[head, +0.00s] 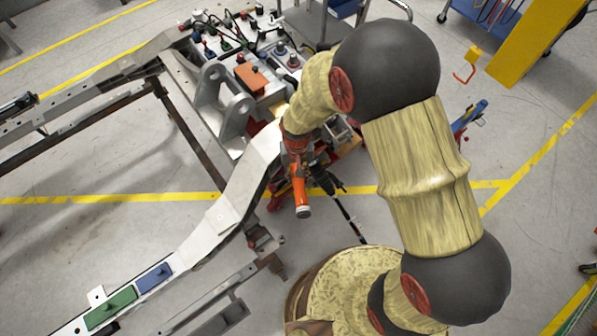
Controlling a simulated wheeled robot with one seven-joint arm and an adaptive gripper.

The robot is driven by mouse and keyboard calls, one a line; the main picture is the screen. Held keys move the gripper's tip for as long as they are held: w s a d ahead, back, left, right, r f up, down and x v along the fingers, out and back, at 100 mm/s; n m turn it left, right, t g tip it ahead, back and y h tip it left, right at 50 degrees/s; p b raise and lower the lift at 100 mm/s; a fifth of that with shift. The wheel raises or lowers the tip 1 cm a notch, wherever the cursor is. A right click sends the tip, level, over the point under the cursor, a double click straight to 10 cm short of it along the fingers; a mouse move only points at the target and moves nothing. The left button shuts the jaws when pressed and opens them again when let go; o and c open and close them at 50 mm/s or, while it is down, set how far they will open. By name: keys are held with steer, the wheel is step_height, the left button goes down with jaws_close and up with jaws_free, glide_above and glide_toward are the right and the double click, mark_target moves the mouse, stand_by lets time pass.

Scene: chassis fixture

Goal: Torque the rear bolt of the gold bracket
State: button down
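My arm reaches from the lower right over the chassis frame (232,190), and its wrist ends above the frame's bent rail. An orange and red tool-like body (302,190) with a grey end shows just below the wrist, beside the rail. My gripper's fingers cannot be made out there, so I cannot tell whether they hold this body. A small gold-coloured patch (279,108) shows at the left edge of my wrist. It may be part of the gold bracket, but most of it is hidden. No rear bolt can be made out.
Grey upright lugs (236,112) stand left of the wrist. A crowded fixture top (240,50) with an orange block (251,76) lies behind. Green (110,309) and blue (154,277) blocks sit on the rail at lower left. A yellow post (535,40) stands at upper right.

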steer(key=shift+a+m, duration=0.3)
steer(key=shift+a, duration=0.35)
steer(key=shift+a, duration=0.35)
steer(key=shift+r+p, duration=0.65)
steer(key=shift+r, duration=0.5)
stand_by(0.7)
steer(key=shift+r+p, duration=1.6)
steer(key=shift+r, duration=0.85)
steer(key=shift+s+f, duration=0.1)
